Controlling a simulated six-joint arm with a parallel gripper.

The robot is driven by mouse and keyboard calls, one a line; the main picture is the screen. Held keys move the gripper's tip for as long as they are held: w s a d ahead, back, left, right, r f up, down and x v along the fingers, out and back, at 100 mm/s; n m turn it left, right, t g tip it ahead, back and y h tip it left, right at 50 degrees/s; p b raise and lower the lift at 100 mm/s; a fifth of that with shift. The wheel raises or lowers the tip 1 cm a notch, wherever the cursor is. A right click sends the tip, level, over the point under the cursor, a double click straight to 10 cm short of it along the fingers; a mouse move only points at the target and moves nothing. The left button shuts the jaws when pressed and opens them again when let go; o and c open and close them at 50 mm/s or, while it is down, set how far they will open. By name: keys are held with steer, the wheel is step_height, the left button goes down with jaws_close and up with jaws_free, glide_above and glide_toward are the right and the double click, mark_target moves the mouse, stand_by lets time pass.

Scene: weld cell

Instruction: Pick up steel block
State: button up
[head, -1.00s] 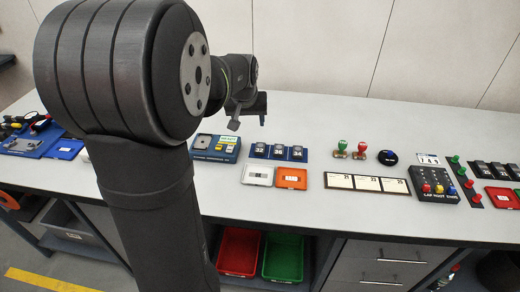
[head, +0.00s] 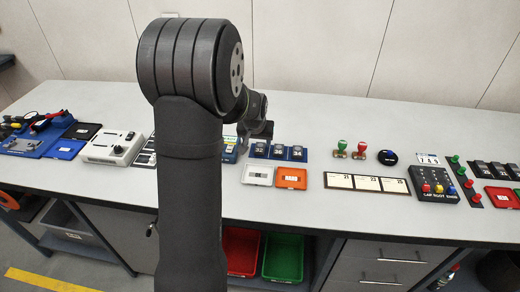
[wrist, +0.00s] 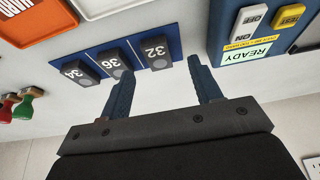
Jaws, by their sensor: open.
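Several dark grey blocks stand in a row on a blue board (wrist: 172,34). In the wrist view they are a block marked 32 (wrist: 157,52), a middle block that seems marked 36 (wrist: 114,61) and a block marked 34 (wrist: 81,73). I cannot tell which is the steel block. In the head view the row (head: 279,152) lies on the bench just below my gripper (head: 259,131). In the wrist view my gripper (wrist: 157,72) is open and empty. Its two blue fingers sit apart near the row, one overlapping the middle block in the picture, the other right of the 32 block.
A blue device with a READY label (wrist: 252,50) stands beside the row. A white tray (head: 258,175) and an orange tray (head: 291,178) lie in front. Red and green stamps (head: 350,149) stand to the right. My arm hides part of the bench to the left.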

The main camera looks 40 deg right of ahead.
mark_target(260, 148)
steer(key=shift+d+x, duration=0.2)
steer(key=shift+x, duration=1.1)
steer(key=shift+d+x, duration=0.15)
steer(key=shift+x, duration=1.1)
steer(key=shift+r, duration=0.15)
steer(key=c, duration=1.3)
steer(key=shift+o, duration=0.2)
